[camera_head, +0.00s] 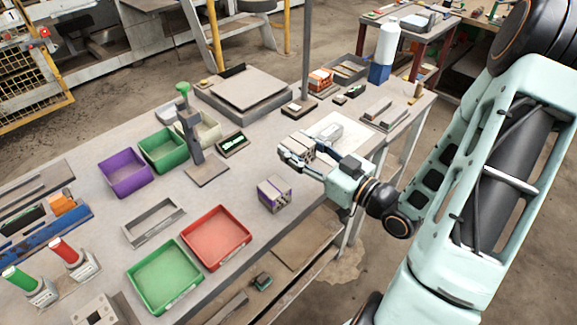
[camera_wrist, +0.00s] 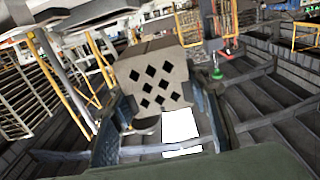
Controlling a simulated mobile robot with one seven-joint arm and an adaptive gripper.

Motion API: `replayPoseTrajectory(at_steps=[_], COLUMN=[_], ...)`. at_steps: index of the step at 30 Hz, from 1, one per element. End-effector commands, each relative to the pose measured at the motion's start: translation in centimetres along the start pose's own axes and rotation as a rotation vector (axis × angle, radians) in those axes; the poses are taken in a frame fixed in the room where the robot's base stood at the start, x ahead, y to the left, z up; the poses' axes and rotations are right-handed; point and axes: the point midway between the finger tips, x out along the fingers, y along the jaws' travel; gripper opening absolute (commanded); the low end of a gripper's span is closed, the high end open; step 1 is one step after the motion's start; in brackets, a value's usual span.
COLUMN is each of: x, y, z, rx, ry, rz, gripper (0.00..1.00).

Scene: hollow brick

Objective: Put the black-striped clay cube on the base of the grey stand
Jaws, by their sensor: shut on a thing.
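My gripper (camera_head: 291,156) is raised over the right part of the table, with its jaws on a hollow clay cube (camera_head: 301,146). In the wrist view the cube (camera_wrist: 155,83) sits between the two fingers, its pale face with several dark diamond-shaped holes toward the camera. I cannot make out a black stripe on it clearly. The grey stand (camera_head: 195,140) is left of my gripper, with an upright post and a flat square base (camera_head: 207,170). The base looks bare. The cube is apart from the stand.
Another hollow cube with purple marks (camera_head: 274,194) stands on the table below my gripper. Purple (camera_head: 125,173), green (camera_head: 163,150) and red (camera_head: 216,237) bins stand around the stand. A small dark device (camera_head: 233,145) lies right of the base. The table before the base is clear.

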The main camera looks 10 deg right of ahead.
Motion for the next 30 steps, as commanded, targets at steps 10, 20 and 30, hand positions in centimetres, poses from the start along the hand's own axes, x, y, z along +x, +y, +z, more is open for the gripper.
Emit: replayPoseTrajectory(at_steps=[10, 20, 30], x=[1.8, 5.5, 7.0], y=[0.7, 2.9, 3.9], z=[1.7, 5.5, 8.1], rx=[-0.005, 0.004, 0.004], ry=[0.001, 0.000, -0.001], rz=[-0.003, -0.002, 0.000], gripper=[0.15, 0.15, 0.15])
